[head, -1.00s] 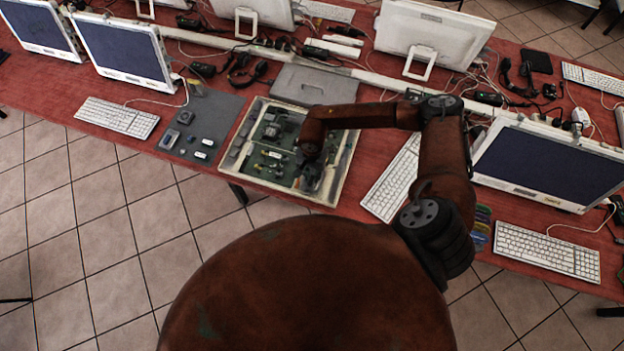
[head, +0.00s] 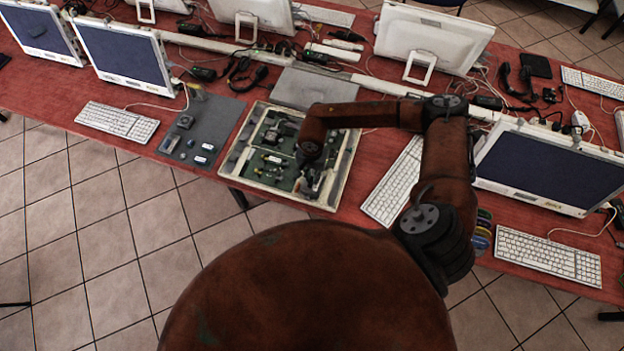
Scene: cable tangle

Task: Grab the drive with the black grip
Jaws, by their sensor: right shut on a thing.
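An open tray (head: 348,160) with a pale rim and a green floor lies on the red table and holds several small drives and dark blocks. A small drive with a pale body (head: 271,158) lies near the tray's middle. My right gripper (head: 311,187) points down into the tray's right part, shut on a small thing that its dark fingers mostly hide. I cannot make out the colour of that thing's grip. No black grip can be told apart for certain at this size. My left gripper is not in view.
A grey mat (head: 215,118) with several small items lies left of the tray. A closed grey laptop-like panel (head: 312,88) is behind it. Keyboards (head: 117,121) and monitors (head: 124,57) stand on both sides. Cables and headsets clutter the back of the table.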

